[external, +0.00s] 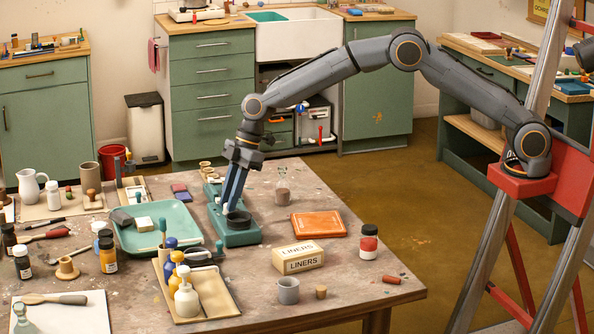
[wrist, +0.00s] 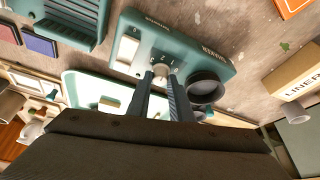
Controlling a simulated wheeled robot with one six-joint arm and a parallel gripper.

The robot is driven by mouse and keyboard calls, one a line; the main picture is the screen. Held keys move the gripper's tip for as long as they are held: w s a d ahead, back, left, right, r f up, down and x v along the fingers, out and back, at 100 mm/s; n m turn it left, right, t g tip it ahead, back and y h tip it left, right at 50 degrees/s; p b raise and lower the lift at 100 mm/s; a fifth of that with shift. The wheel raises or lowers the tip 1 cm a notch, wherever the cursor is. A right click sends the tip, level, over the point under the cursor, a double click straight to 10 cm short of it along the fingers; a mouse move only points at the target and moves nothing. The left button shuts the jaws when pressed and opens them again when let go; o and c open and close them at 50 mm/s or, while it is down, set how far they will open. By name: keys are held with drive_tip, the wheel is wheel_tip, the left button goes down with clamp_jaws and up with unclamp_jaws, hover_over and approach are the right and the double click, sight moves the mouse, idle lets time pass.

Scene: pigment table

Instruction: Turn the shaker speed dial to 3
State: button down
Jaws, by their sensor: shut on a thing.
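The shaker is a teal box with a black round cup holder (wrist: 206,86) on its top; in the wrist view the shaker's body (wrist: 205,50) lies ahead of my gripper. The pale speed dial (wrist: 159,72) sits between my fingertips, with small number marks around it. My gripper (wrist: 160,80) is shut on the dial, its dark fingers reaching down to it. The dial's pointer and setting are too small to read. In the external view the shaker (external: 240,238) stands mid-table, and my gripper (external: 224,206) comes down onto it from above, hiding the dial.
A teal tray (external: 140,239) lies left of the shaker. An orange-brown pad (external: 318,224) and a LINERS box (external: 298,258) lie to its right. Pump bottles (external: 186,296) stand in a tan tray in front. Bare table shows near the pad.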

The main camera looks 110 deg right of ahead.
drive_tip(key=n+b, duration=0.1)
drive_tip(key=n, duration=0.1)
drive_tip(key=n+g+y+b, duration=0.1)
drive_tip(key=n+b, duration=0.1)
drive_tip(key=n+y+b, duration=0.1)
drive_tip(key=n, duration=0.1)
drive_tip(key=shift+w+d+f+b, duration=0.15)
drive_tip(key=shift+d+f+b, duration=0.1)
drive_tip(key=shift+b, duration=0.1)
drive_tip(key=shift+r+n+g+y+b, duration=0.15)
drive_tip(key=shift+n+g+b, duration=0.3)
drive_tip(key=shift+n+b, duration=0.4)
drive_tip(key=shift+n+g+y+b, duration=0.15)
drive_tip(key=shift+n+g+b, duration=0.35)
drive_tip(key=shift+n, duration=0.65)
drive_tip(key=c, duration=1.6)
unclamp_jaws()
drive_tip(key=shift+r, duration=0.1)
drive_tip(key=shift+d+r, duration=0.1)
drive_tip(key=v, duration=0.7)
drive_tip(key=shift+d+r+b, duration=0.2)
drive_tip(key=shift+b, duration=0.1)
